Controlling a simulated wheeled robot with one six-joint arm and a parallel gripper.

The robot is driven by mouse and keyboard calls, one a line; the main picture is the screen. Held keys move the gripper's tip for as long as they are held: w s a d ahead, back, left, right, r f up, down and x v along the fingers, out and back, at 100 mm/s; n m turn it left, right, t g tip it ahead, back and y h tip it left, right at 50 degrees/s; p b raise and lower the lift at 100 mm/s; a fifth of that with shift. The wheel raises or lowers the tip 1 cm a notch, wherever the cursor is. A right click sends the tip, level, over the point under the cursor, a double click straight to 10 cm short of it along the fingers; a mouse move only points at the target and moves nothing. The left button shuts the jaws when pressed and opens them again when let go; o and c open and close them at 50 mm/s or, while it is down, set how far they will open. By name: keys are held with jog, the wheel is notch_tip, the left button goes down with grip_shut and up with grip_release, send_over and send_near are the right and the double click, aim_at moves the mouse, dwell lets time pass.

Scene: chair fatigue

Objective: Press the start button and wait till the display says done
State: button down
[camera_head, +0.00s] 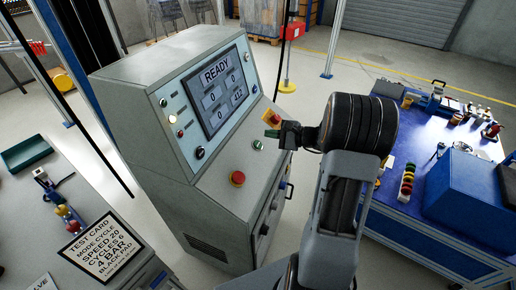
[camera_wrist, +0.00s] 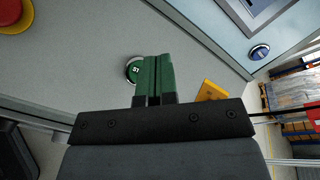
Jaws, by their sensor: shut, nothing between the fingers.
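The grey control cabinet (camera_head: 150,80) carries a display (camera_head: 218,90) that reads READY, with number boxes below it, several of them 0. A green start button (camera_head: 258,144) sits on the sloped panel. In the wrist view the green button (camera_wrist: 132,70) lies just left of the fingertips, partly hidden by them. My gripper (camera_head: 271,133) has green fingers, shut and empty, close to the button. In the wrist view the shut fingers (camera_wrist: 153,62) point at the panel. I cannot tell whether they touch it.
A red mushroom button (camera_head: 237,178) is on the panel nearby, and a yellow-based control (camera_head: 272,117) is beside my gripper. A test card (camera_head: 103,247) stands on the left bench. A blue-topped bench (camera_head: 410,215) is at right.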

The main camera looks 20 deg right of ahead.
jog(key=shift+w+a+f+b, duration=0.3)
jog(key=shift+f+b, duration=0.15)
jog(key=shift+f, duration=0.15)
jog(key=shift+w+a+f+b, duration=0.25)
jog(key=shift+f+b, duration=0.15)
jog(key=shift+f, duration=0.25)
jog(key=shift+w+a+f+b, duration=0.3)
jog(key=shift+f+b, duration=0.15)
jog(key=shift+f, duration=0.15)
dwell(0.8)
jog(key=shift+w+a+f+b, duration=0.2)
jog(key=shift+f+b, duration=0.2)
jog(key=shift+b, duration=0.1)
jog(key=shift+w+a+f+b, duration=0.1)
jog(key=shift+w+f+b, duration=0.05)
jog(key=shift+f+b, duration=0.2)
dwell(0.6)
jog(key=shift+r, duration=0.2)
jog(key=shift+s+d+r+p, duration=0.3)
jog(key=shift+s+r+p, duration=0.05)
jog(key=shift+r, duration=0.2)
jog(key=shift+r, duration=0.1)
jog(key=r+p, duration=0.1)
jog(key=s+d+r+p, duration=0.1)
jog(key=s+d+r, duration=0.1)
jog(key=r, duration=0.1)
jog(key=shift+p, duration=0.4)
